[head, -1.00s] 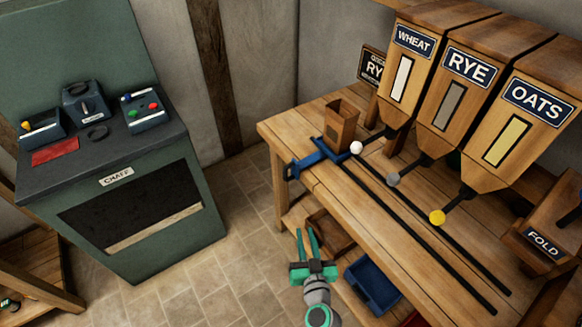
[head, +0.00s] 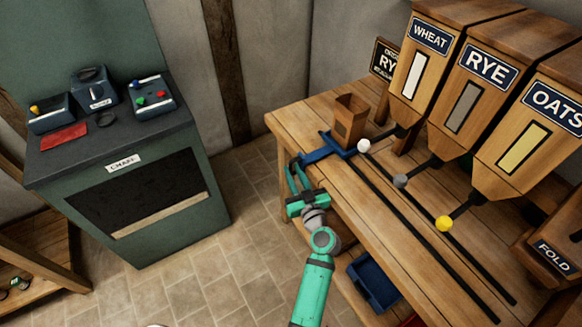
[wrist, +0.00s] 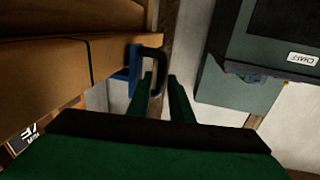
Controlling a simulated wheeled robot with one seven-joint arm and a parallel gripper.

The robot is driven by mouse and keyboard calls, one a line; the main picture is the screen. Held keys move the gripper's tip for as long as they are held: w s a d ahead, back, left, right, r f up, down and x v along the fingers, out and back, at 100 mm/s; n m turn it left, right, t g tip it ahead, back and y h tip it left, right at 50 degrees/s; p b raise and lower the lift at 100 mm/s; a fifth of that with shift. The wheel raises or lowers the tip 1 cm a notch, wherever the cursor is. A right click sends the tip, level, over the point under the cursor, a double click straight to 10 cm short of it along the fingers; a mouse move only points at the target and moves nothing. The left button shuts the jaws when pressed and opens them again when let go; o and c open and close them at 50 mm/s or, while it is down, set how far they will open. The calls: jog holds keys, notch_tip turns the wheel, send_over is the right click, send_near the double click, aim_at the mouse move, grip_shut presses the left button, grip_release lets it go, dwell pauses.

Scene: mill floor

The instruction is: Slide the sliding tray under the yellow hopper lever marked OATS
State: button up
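The blue sliding tray (head: 322,150) is at the left end of the black rails (head: 420,228) on the bench, near the white knob. A brown wooden box (head: 350,118) stands at the tray's far side; whether it rests on it is unclear. The yellow knob (head: 443,223) of the lever under the OATS hopper (head: 528,135) is farther right along the rails. My gripper (head: 297,166) is open at the tray's handle, off the bench's left end. In the wrist view the dark handle (wrist: 154,54) reaches between the fingertips; contact cannot be told.
The white knob (head: 363,146) and grey knob (head: 400,181) hang over the rails before the yellow one. A blue bin (head: 372,283) sits below the bench. A green CHAFF machine (head: 125,185) stands left, with open floor between.

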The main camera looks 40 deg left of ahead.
jog(key=shift+x, duration=1.25)
jog(key=shift+c, duration=0.2)
grip_shut()
